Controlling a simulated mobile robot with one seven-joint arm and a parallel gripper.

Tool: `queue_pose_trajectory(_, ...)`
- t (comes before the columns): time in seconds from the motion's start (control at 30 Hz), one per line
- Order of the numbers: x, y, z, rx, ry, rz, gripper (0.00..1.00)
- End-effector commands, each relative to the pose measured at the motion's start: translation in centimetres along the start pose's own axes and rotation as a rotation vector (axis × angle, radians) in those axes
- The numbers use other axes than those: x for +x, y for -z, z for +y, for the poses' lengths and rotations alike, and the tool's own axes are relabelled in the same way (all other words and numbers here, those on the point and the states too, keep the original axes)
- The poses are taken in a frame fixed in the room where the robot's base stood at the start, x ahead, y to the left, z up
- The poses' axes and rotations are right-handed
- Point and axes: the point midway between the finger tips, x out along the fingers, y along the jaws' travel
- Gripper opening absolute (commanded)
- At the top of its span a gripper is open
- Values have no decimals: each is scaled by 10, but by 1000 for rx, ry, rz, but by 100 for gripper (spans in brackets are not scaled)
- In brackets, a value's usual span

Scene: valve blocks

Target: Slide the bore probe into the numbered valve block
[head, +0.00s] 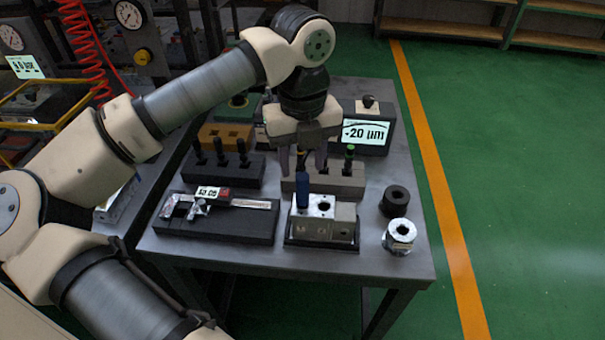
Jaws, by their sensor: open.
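A silvery valve block (342,216) with a dark bore in its top stands in a black tray near the front of the steel table. Its front carries a marking too small to read. A blue upright piece (302,192) stands at the block's left side; I cannot tell whether it sits in a hole. My gripper (303,165) points down, open, over the left part of a grey rack (341,186) behind the block. Probes with dark handles stand in the racks; one with a green top (349,155) is right of my gripper. Whether anything is between the fingers is unclear.
A dark rack (237,175) with several black-handled probes stands left of the grey rack. A caliper (220,200) lies on a black base at front left. A black ring (396,198) and a silver ring (400,235) stand right. A gauge (366,134) reading -20 µm stands behind.

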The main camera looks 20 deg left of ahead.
Motion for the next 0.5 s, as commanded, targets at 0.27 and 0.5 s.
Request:
queue_pose_trajectory(0.27, -56, 0, 0, -1, 0, -2, 45)
queue_pose_trajectory(0.5, -76, 0, 0, 0, 0, 0, 45)
